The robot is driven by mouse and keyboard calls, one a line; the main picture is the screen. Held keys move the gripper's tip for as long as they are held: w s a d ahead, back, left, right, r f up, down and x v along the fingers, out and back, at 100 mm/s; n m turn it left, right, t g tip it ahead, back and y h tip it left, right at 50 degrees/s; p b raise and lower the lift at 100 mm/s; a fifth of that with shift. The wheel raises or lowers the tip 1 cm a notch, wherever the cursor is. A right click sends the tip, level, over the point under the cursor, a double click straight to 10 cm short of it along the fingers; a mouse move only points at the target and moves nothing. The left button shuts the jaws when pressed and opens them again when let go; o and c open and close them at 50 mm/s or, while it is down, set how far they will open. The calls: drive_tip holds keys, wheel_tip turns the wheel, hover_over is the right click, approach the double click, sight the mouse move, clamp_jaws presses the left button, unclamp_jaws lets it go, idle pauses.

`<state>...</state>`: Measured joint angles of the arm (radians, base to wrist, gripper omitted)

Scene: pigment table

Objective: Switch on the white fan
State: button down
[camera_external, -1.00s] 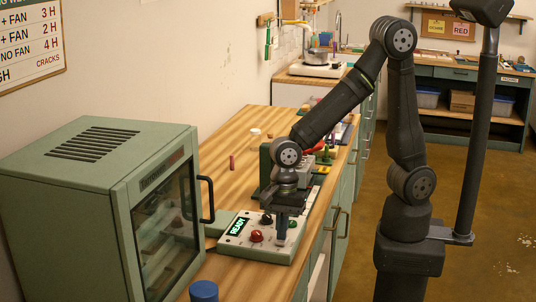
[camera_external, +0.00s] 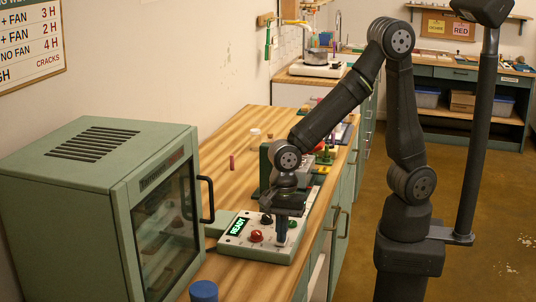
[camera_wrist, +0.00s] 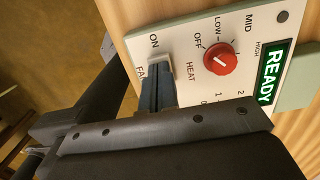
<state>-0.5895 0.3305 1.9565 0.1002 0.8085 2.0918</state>
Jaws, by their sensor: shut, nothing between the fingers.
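A pale control panel (camera_external: 270,246) lies on the wooden bench, with a red knob (camera_external: 256,236) and a lit READY display (camera_external: 240,226). In the wrist view the panel (camera_wrist: 186,46) shows a red HEAT knob (camera_wrist: 220,59) and ON and partly covered FAN lettering. A small pale switch (camera_wrist: 160,61) sits between those words, partly hidden by my fingertips. My gripper (camera_external: 282,240) points down over the panel's right part, shut and empty. In the wrist view its fingertips (camera_wrist: 156,92) are right at the switch. I cannot tell whether they touch it. No white fan is identifiable.
A green cabinet (camera_external: 85,180) with a glass door and black handle (camera_external: 207,200) stands left of the panel. A blue cylinder (camera_external: 204,291) is in front. Green blocks and small items stand behind my gripper. The bench's left middle is mostly clear.

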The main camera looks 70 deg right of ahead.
drive_tip(key=shift+s+d, duration=0.1)
drive_tip(key=shift+d, duration=0.6)
wheel_tip(320, 180, up, 14)
drive_tip(key=d, duration=0.2)
drive_tip(key=shift+f, duration=0.1)
drive_tip(key=a+h, duration=0.3)
drive_tip(key=a, duration=0.3)
drive_tip(key=shift+r+h, duration=0.3)
drive_tip(key=shift+r, duration=0.05)
drive_tip(key=shift+a, duration=0.1)
